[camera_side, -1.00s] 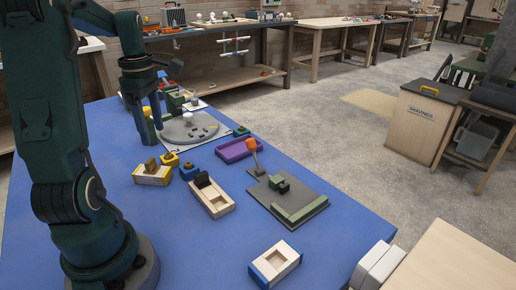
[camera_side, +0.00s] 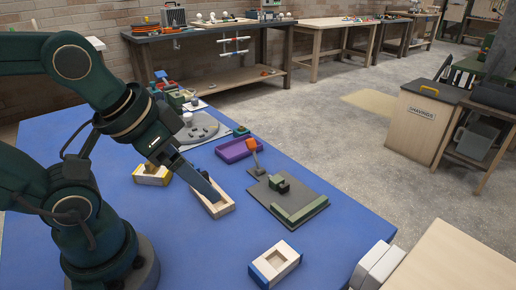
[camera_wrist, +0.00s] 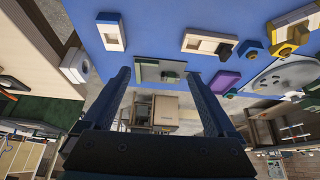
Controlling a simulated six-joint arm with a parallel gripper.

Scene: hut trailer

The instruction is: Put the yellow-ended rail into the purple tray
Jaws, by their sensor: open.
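The yellow-ended rail appears to be the pale wooden block (camera_side: 152,173) with a slot in its top and a yellow end, lying on the blue table; in the wrist view it is at the upper right (camera_wrist: 289,20). The purple tray (camera_side: 237,150) lies farther back to its right, and it also shows in the wrist view (camera_wrist: 224,83); no rail is visible in it. My gripper (camera_side: 213,196) reaches across in front of a plain wooden block. In the wrist view its fingers (camera_wrist: 157,75) are wide apart with nothing between them.
The plain wooden block (camera_side: 219,210) is partly hidden by my gripper. A blue-ended block (camera_side: 275,263) lies near the front. A round grey disc (camera_side: 203,128) stands behind. Bare blue table separates them.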

